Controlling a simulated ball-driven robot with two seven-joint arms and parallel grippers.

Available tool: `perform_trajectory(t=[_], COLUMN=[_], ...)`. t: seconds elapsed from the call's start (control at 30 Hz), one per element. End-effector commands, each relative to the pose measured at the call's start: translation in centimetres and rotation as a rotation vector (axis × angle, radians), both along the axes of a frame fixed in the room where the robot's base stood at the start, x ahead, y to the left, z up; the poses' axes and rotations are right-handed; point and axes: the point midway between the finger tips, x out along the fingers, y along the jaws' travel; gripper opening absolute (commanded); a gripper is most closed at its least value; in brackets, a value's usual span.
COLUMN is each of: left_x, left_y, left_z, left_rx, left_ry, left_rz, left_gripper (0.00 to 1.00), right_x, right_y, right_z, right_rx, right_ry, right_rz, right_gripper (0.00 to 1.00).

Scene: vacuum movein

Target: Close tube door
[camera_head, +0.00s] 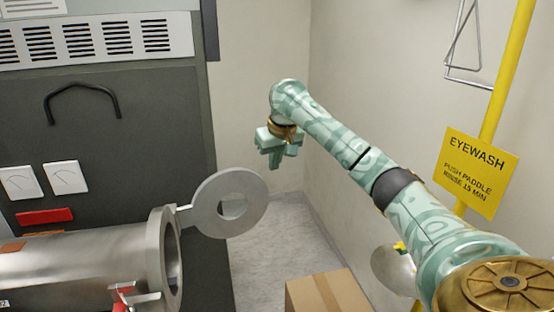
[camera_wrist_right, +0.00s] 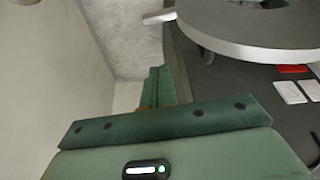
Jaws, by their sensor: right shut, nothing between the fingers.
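The metal tube (camera_head: 90,275) lies on its side at the lower left in the head view, with its flanged open end facing right. Its round door (camera_head: 246,190), a grey disc with a hole in the middle, stands swung open on a hinge arm beyond the flange. The door also shows at the top of the right wrist view (camera_wrist_right: 250,42). My right gripper (camera_head: 273,164) is shut and empty, beyond and to the right of the door, apart from it in the head view. Its green fingers show in the right wrist view (camera_wrist_right: 152,88). My left gripper is not in view.
A dark cabinet (camera_head: 130,150) with a black handle stands behind the tube. A red-handled clamp (camera_head: 130,296) sits by the flange. A cardboard box (camera_head: 328,292) is on the floor. A yellow eyewash pole (camera_head: 508,65) stands at the right wall.

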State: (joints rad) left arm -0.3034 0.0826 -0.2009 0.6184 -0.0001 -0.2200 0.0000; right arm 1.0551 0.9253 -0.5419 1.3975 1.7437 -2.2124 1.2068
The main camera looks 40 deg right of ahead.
Motion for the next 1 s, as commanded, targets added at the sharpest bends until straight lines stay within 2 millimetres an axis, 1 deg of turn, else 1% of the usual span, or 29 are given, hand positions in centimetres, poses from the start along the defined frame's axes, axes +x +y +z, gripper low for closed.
perform_trajectory(t=[0.03,0.1,0.2,0.3,0.33,0.4,0.5,0.6,0.77,1.0], left_x=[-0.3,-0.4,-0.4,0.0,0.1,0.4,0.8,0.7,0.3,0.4], left_y=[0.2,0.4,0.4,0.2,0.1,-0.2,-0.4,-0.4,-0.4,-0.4], left_z=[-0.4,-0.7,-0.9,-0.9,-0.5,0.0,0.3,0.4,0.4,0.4], left_rx=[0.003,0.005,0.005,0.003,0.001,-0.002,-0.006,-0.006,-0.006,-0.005], left_ry=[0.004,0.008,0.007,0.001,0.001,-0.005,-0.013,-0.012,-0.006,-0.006], left_rz=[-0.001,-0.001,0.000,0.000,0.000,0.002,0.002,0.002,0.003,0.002], left_gripper=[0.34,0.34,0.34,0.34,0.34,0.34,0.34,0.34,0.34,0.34], right_x=[0.3,0.8,1.5,1.8,1.2,0.1,-1.0,-1.6,-1.9,-1.9], right_y=[0.0,-0.2,-0.4,-0.6,-0.5,-0.2,0.1,0.4,0.5,0.5], right_z=[-1.4,-2.9,-4.9,-6.4,-6.0,-5.9,-5.9,-6.0,-6.0,-6.0], right_rx=[0.003,0.004,0.003,0.000,-0.002,-0.004,-0.002,-0.001,0.000,0.000], right_ry=[0.005,0.005,0.005,0.003,0.002,0.003,0.002,0.002,0.002,0.001], right_rz=[-0.001,0.000,-0.002,-0.001,0.001,0.001,-0.001,0.001,-0.001,-0.001], right_gripper=[0.00,0.00,0.00,0.00,0.00,0.00,0.00,0.00,0.00,0.00])
